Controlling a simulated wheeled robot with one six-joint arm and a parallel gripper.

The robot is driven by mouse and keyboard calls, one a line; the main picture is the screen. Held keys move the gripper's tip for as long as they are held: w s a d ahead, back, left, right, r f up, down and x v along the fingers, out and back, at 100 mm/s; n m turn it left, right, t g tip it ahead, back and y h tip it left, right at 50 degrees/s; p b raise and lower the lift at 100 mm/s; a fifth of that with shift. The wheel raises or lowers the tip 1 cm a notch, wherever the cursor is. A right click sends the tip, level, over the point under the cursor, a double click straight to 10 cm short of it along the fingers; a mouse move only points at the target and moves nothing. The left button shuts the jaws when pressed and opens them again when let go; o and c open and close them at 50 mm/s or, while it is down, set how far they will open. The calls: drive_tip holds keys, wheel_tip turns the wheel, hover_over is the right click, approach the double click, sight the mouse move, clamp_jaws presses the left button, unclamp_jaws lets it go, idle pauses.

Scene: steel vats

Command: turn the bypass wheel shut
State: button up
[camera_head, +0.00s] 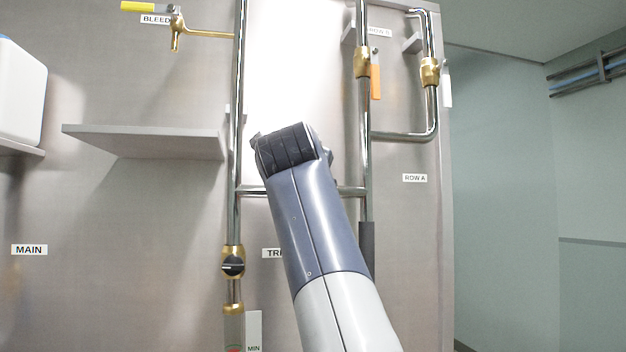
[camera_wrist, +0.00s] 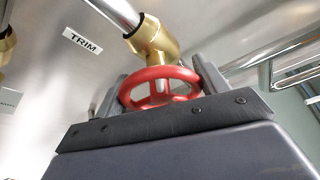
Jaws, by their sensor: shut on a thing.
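A red handwheel (camera_wrist: 158,84) sits on a brass valve body (camera_wrist: 152,40) on a steel pipe in the wrist view. The nearest readable label says TRIM (camera_wrist: 82,41); I see no label reading bypass. My gripper (camera_wrist: 160,82) has one finger on each side of the wheel and is shut on its rim. In the head view my arm hides the gripper and this wheel.
In the head view, a brass valve with a black knob (camera_head: 233,265) is on the pipe left of my arm. A grey shelf (camera_head: 150,140) juts out at left. An orange-handled valve (camera_head: 364,62) and looped pipe (camera_head: 432,105) are at upper right.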

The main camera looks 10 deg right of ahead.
drive_tip(key=shift+f+m+g+y+p, duration=0.1)
drive_tip(key=shift+m+g+y+p, duration=0.2)
drive_tip(key=shift+m+y+p, duration=0.8)
drive_tip(key=shift+m+g+y+p, duration=0.35)
drive_tip(key=shift+m+p, duration=0.35)
drive_tip(key=shift+m, duration=0.85)
drive_tip(key=shift+f+m+g+y+p, duration=0.1)
drive_tip(key=shift+m+g+y+p, duration=0.15)
drive_tip(key=shift+m+y+p, duration=0.85)
drive_tip(key=shift+a+m+h, duration=0.1)
drive_tip(key=shift+m+h, duration=0.15)
drive_tip(key=shift+m, duration=0.1)
drive_tip(key=o, duration=1)
drive_tip(key=shift+r, duration=0.1)
